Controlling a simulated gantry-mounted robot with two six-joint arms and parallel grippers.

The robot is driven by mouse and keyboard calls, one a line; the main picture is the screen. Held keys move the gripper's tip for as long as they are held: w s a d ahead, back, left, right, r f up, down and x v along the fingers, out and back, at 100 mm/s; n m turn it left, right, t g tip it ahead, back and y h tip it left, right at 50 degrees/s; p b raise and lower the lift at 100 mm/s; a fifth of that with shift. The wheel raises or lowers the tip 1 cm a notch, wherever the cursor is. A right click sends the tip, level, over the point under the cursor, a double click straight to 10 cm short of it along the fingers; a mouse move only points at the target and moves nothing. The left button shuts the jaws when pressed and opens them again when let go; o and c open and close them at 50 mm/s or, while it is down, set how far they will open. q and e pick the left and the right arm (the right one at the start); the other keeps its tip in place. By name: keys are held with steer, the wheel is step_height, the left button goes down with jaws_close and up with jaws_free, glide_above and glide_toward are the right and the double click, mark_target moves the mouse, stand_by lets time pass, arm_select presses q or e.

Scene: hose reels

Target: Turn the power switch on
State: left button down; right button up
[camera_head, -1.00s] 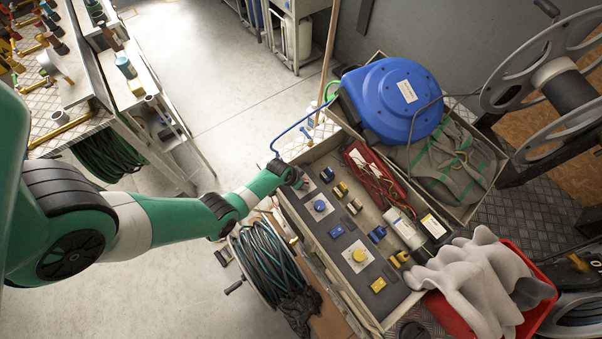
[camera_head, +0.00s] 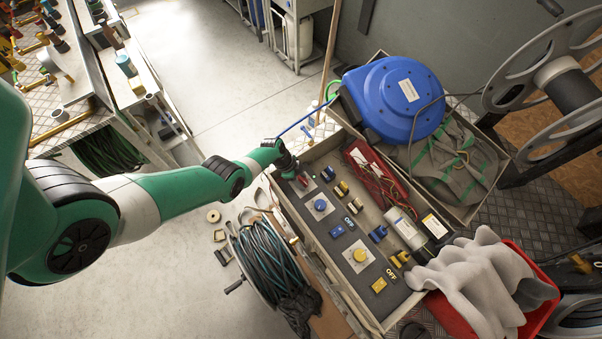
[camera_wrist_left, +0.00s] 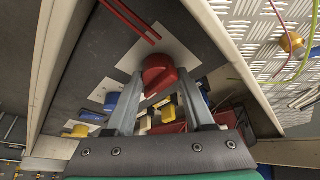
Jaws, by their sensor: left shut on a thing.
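In the head view my left gripper (camera_head: 292,170) reaches down to that end. I cannot tell the knob's exact angle. My right gripper is not in view.
A blue knob (camera_head: 320,205) and a yellow knob (camera_head: 360,255) sit further along the panel. Small white lettering shows beside them, one reading OFF (camera_head: 391,272). A blue hose reel (camera_head: 395,100) stands behind. A grey cloth (camera_head: 480,280) covers a red bin (camera_head: 545,300) at right.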

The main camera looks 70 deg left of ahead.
arm_select(q)
steer(key=shift+m, duration=0.5)
steer(key=shift+c, duration=1.5)
jaws_free()
steer(key=p+v, duration=1.1)
steer(key=shift+a+r+p, duration=0.15)
steer(key=shift+r+p, duration=0.15)
steer(key=shift+p, duration=0.1)
